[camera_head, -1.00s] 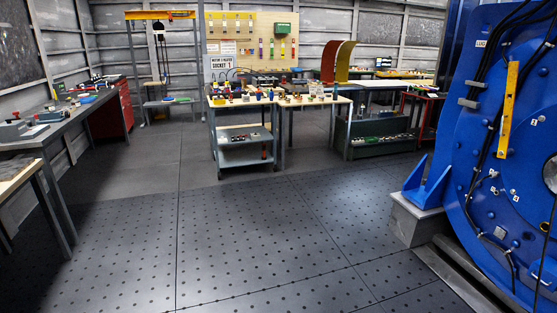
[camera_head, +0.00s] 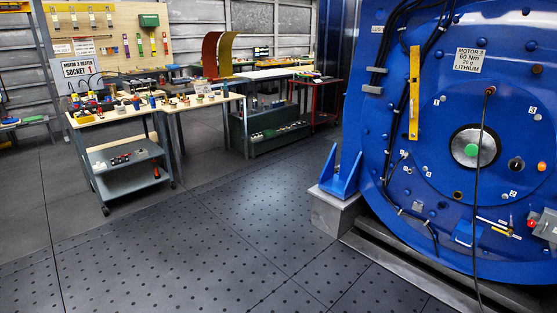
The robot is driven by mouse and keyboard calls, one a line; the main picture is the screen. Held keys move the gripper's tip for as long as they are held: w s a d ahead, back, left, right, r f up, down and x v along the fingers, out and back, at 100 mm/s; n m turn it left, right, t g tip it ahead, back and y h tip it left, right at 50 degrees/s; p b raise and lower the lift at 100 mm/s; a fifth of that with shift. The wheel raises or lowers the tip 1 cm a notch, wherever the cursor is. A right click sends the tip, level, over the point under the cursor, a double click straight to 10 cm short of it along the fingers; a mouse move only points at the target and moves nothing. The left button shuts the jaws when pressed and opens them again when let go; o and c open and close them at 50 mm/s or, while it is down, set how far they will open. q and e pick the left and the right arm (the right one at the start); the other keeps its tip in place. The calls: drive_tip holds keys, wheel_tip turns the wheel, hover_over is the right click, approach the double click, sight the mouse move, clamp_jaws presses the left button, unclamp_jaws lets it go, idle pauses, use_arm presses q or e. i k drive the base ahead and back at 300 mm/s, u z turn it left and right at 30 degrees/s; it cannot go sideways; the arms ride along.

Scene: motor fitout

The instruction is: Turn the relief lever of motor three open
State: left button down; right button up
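Motor three (camera_head: 395,215) is the large round blue machine filling the right side of the head view. A white sign (camera_head: 468,60) on its face reads "MOTOR 3, 60 Nm, 20 g, LITHIUM". A dark round hub with a green centre (camera_head: 471,150) sits in the face, with a black cable hanging past it. A long yellow bar (camera_head: 414,92) is fixed upright at the upper left of the face. A thin yellowish rod (camera_head: 493,223) and a red knob (camera_head: 531,223) show low on the right. I cannot tell which part is the relief lever. Neither gripper is in view.
A tool cart (camera_head: 130,165) and a workbench with small parts stand left of centre, before a pegboard (camera_head: 110,35). A blue bracket (camera_head: 341,178) on a grey block (camera_head: 333,210) juts out at the motor's left foot. The dark floor (camera_head: 200,250) in front is clear.

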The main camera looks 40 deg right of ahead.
sight(509, 234)
drive_tip(key=z, duration=2.95)
drive_tip(key=i, duration=3)
drive_tip(key=z, duration=0.35)
